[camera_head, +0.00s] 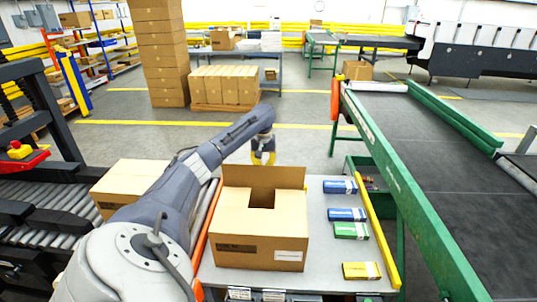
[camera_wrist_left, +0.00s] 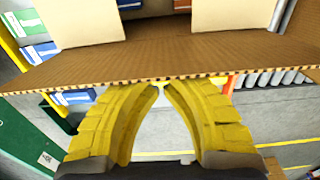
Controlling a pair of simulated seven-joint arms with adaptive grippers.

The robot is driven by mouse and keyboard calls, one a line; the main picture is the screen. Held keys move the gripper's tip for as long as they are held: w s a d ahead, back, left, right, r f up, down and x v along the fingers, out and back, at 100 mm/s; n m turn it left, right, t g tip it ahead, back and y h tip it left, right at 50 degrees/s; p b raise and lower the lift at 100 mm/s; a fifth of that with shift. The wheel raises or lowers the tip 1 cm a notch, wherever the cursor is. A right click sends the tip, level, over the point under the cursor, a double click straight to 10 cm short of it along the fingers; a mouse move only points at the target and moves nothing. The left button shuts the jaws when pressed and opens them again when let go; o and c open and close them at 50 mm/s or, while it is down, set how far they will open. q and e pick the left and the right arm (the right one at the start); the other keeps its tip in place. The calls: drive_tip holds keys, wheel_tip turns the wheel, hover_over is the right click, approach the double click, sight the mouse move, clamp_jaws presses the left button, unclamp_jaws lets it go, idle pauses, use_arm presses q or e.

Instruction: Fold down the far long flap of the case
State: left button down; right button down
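The open cardboard case (camera_head: 248,238) sits on the grey worktable. Its far long flap (camera_head: 262,176) stands up at the back edge; the other top flaps lie inward, leaving a dark gap at the middle. My left gripper (camera_head: 263,158) is just behind the far flap, with its yellow fingers pointing down. In the left wrist view the fingers (camera_wrist_left: 161,88) converge, their tips almost together at the corrugated edge of the far flap (camera_wrist_left: 160,62). Nothing shows gripped between them; whether they touch the flap is unclear. My right gripper is out of view.
Blue, green and yellow small boxes (camera_head: 347,214) lie on the worktable (camera_head: 323,258) right of the case, beside a yellow rail (camera_head: 377,230). A green-framed conveyor (camera_head: 405,180) runs further right. A closed carton (camera_head: 128,180) is at the left, behind my arm.

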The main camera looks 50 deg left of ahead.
sight(263, 174)
use_arm(q)
drive_tip(key=shift+s+d, duration=0.3)
drive_tip(key=shift+s, duration=0.05)
drive_tip(key=shift+s+d+f, duration=0.1)
drive_tip(key=shift+s+d, duration=1)
drive_tip(key=shift+d, duration=0.05)
drive_tip(key=shift+s+d+f, duration=0.5)
drive_tip(key=shift+s+d, duration=0.35)
drive_tip(key=shift+s, duration=0.05)
